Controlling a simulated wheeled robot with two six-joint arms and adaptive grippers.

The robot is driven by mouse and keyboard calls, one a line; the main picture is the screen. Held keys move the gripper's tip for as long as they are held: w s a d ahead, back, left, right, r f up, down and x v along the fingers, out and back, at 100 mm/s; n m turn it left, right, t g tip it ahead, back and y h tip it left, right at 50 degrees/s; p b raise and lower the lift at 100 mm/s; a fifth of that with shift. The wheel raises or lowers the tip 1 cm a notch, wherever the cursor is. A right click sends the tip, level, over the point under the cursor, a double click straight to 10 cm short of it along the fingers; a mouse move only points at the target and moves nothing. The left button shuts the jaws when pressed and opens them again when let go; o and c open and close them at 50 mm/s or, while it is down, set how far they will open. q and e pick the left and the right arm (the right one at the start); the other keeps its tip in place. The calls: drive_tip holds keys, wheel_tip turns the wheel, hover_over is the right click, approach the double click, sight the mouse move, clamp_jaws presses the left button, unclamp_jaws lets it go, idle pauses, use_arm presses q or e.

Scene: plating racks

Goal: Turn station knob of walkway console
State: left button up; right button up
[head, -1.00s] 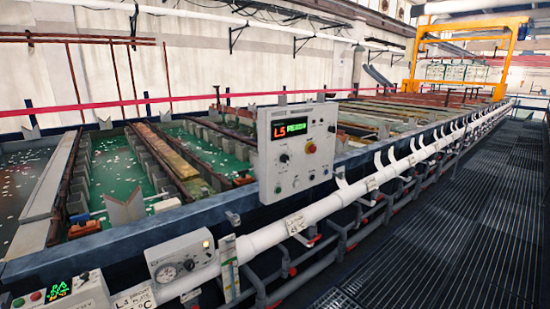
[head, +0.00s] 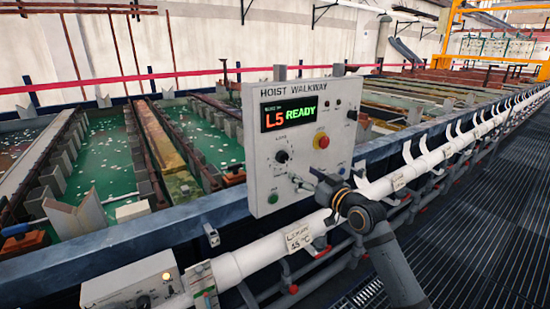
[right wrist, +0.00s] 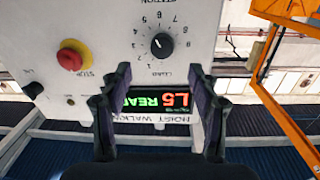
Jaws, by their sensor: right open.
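The walkway console (head: 261,175) is a pale grey box labelled "HOIST WALKWAY", with its display (head: 288,114) reading "L5 READY". The station knob (head: 282,156) is small, round and black, on the lower left of the panel. In the right wrist view, which is upside down, the knob (right wrist: 162,45) sits inside a ring of numbers. My right gripper (head: 302,184) is just in front of the lower panel. In the wrist view the gripper (right wrist: 160,80) is open and empty, its fingers apart on either side of the display, with the knob beyond the tips. My left gripper is out of view.
A red stop button (head: 321,140) on a yellow base is beside the knob. A green button (head: 273,197) is below it. A white pipe (head: 260,255) runs past the console. Tanks with green liquid (head: 205,140) lie behind; a grated walkway (head: 480,215) is on the right.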

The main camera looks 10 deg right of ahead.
sight(284, 160)
drive_tip(key=p+x, duration=0.1)
drive_tip(key=x, duration=0.3)
drive_tip(key=p+x, duration=0.1)
drive_tip(key=x, duration=0.3)
drive_tip(key=shift+w+a+r, duration=0.15)
drive_tip(key=shift+w+a, duration=0.1)
drive_tip(key=shift+a, duration=0.05)
drive_tip(key=shift+w+a+p, duration=0.15)
drive_tip(key=shift+w+p, duration=0.15)
drive_tip(key=shift+w+a, duration=0.1)
drive_tip(key=shift+w, duration=0.1)
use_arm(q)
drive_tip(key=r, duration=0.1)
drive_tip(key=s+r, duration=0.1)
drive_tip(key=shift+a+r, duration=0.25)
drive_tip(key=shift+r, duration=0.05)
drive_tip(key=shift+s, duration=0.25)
use_arm(e)
drive_tip(key=c, duration=1.2)
